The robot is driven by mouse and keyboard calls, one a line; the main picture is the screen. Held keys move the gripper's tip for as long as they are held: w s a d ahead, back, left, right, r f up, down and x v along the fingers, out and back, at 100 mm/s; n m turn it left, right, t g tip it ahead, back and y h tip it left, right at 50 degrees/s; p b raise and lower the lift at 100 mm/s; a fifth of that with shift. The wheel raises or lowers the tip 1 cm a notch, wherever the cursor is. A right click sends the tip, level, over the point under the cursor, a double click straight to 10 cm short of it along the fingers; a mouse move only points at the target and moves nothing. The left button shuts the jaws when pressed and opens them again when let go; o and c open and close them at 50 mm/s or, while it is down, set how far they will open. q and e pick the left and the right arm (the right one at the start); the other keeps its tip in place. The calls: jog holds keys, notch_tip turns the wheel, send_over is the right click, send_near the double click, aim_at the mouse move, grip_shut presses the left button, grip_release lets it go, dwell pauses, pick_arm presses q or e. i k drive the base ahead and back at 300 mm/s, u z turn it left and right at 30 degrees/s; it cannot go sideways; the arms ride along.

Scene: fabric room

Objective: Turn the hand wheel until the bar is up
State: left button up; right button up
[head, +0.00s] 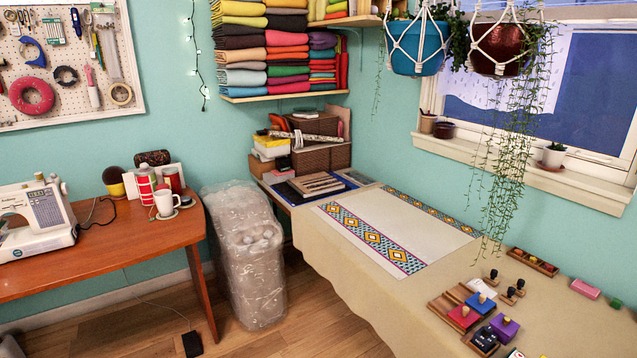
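A white sewing machine (42,212) stands on the wooden table at the left edge, and the frame cuts off its left part. A small round part on its upper right side (63,187) looks like the hand wheel, but it is too small to tell how it is turned. The bar cannot be made out, so I cannot tell whether it is up or down. Neither of my grippers is in view.
The wooden table (120,256) also holds thread spools (145,186) and a white mug (166,204). A plastic-wrapped object (250,262) stands on the floor between it and the cloth-covered table (345,270). Wooden floor shows in front. A black pedal (192,344) lies there.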

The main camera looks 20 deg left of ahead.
aim_at(64, 187)
jog(key=u, duration=0.9)
jog(key=i, duration=0.8)
jog(key=u, duration=0.95)
jog(key=i, duration=0.9)
jog(key=z, duration=0.5)
jog(key=i, duration=0.7)
jog(key=u, duration=0.05)
